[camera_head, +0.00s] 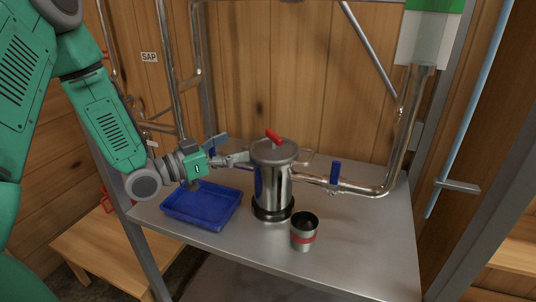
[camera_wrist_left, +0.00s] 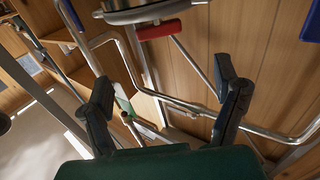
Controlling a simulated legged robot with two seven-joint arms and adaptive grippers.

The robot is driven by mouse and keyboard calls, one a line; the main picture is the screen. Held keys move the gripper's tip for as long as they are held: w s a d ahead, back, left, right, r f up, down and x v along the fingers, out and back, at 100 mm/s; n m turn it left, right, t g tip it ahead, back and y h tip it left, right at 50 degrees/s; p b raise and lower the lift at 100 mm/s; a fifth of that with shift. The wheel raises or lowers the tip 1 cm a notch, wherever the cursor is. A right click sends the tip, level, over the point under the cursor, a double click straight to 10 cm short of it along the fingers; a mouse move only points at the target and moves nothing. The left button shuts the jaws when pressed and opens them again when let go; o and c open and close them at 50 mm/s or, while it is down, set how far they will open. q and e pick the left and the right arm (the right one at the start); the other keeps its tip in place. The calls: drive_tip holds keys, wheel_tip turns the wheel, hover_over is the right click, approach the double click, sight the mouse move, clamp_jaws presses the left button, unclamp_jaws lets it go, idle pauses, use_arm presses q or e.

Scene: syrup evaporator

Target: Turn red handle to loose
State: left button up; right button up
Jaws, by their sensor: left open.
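The red handle (camera_head: 274,137) sits on the lid of an upright metal canister (camera_head: 271,185) in the middle of the shelf. In the left wrist view the red handle (camera_wrist_left: 158,30) shows at the top, at the rim of the round lid (camera_wrist_left: 140,10). My left gripper (camera_head: 243,157) comes in from the left, its fingers beside the canister's upper left side, below the red handle. In the left wrist view its two dark fingers (camera_wrist_left: 165,82) are spread wide with nothing between them. Whether they touch the canister is unclear. My right gripper is not seen.
A blue tray (camera_head: 203,205) lies left of the canister under my left arm. A metal cup with a red band (camera_head: 304,232) stands in front right. Metal pipes with a blue valve handle (camera_head: 335,173) run to the right. The shelf's front right is clear.

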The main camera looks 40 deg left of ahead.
sight(271, 135)
use_arm(q)
drive_tip(key=shift+m+g+h, duration=0.5)
drive_tip(key=shift+m+h, duration=0.1)
drive_tip(key=shift+h, duration=0.1)
drive_tip(key=x, duration=0.8)
drive_tip(key=a+b+x, duration=0.1)
drive_tip(key=x, duration=0.3)
drive_tip(key=shift+w+a+f, duration=0.1)
drive_tip(key=shift+w+f, duration=0.05)
drive_tip(key=shift+w, duration=0.1)
drive_tip(key=c, duration=1.2)
